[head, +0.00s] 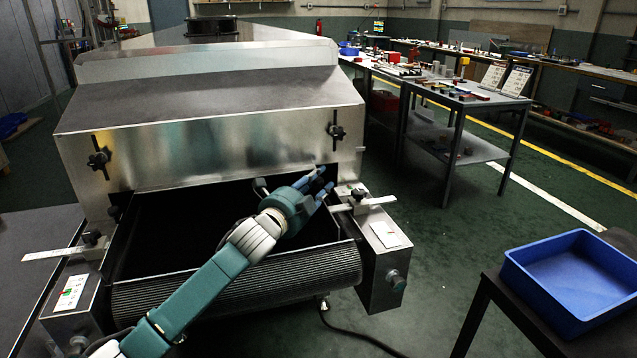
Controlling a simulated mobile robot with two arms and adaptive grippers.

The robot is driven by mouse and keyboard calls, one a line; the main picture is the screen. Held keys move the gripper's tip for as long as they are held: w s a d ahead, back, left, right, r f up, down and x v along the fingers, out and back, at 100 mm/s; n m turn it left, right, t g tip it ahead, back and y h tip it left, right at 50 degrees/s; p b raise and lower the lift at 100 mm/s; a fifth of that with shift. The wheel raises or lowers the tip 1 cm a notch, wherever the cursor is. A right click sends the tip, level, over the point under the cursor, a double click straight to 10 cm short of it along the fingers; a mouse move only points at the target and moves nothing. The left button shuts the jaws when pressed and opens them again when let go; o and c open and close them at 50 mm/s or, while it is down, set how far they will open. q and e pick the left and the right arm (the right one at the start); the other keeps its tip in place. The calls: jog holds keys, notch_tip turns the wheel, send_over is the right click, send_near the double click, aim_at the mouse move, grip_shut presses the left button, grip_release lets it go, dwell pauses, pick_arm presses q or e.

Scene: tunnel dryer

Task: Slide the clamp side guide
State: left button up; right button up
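The tunnel dryer has a dark belt (165,235) at its mouth. On the right side of the mouth, a light bar (378,201) passes under a black clamp knob (358,194). A matching bar (55,253) and black knob (92,238) sit on the left side. My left gripper (327,177) is over the right part of the belt, just left of the right knob. Its two blue-grey fingers are apart and nothing shows between them. Whether it touches the guide cannot be told. The gripper and arm hide part of the belt. My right gripper is not in view.
The steel hood (210,150) with black knobs stands close above the belt mouth. A control box (388,235) is at the right. A blue bin (570,275) stands on a table at lower right. A cluttered bench (460,95) is farther back. Green floor lies between.

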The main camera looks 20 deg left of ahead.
pick_arm(q)
jog(key=shift+s+a+f, duration=0.1)
jog(key=shift+s, duration=0.4)
jog(key=s, duration=0.3)
jog(key=s+a, duration=0.1)
jog(key=s, duration=0.3)
jog(key=s+a, duration=0.1)
jog(key=s, duration=0.3)
